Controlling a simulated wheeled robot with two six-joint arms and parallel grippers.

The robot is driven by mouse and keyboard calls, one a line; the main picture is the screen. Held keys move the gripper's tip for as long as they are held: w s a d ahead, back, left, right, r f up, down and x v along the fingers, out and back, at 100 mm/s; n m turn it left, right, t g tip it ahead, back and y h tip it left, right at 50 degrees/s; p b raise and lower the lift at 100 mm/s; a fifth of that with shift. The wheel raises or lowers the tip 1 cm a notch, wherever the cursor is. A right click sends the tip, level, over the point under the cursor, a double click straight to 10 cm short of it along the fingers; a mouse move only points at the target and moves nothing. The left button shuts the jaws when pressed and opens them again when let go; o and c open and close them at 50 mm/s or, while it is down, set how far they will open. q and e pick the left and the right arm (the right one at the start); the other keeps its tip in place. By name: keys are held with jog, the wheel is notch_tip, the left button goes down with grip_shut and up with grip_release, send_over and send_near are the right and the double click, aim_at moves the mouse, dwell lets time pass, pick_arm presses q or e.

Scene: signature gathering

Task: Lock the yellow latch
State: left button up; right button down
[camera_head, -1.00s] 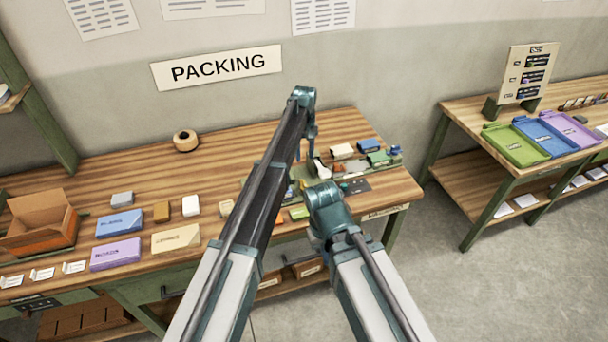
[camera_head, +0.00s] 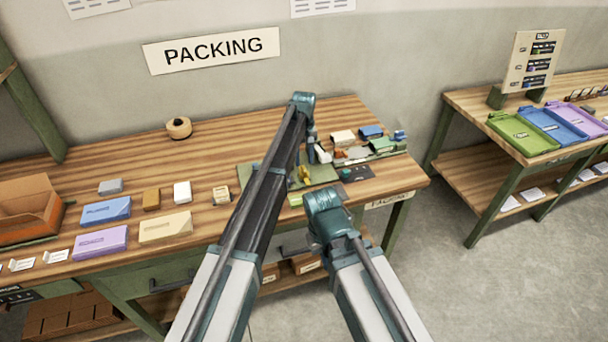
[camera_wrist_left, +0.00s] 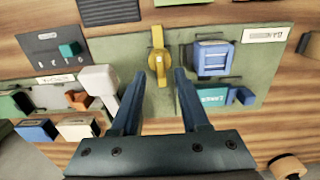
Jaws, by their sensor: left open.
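The yellow latch (camera_wrist_left: 158,55) stands on a green mat (camera_wrist_left: 265,85) in the left wrist view, just beyond and between my left fingertips. It shows small in the head view (camera_head: 304,174), beside my left arm. My left gripper (camera_wrist_left: 156,74) is open and its jaws hold nothing. I cannot tell whether the fingers touch the latch. In the head view my left arm covers part of the mat. My right arm shows at the lower middle, but its fingers are not visible.
A blue block (camera_wrist_left: 213,60) and a teal block (camera_wrist_left: 212,98) sit right of the latch in the wrist view. A white piece (camera_wrist_left: 98,80) stands left of it. Boxes, including a purple one (camera_head: 100,242), lie on the table's left. Coloured trays (camera_head: 522,134) lie on another table.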

aim_at(304, 168)
pick_arm(q)
jog(key=shift+f+b, duration=1.35)
jog(key=shift+f, duration=0.6)
grip_shut()
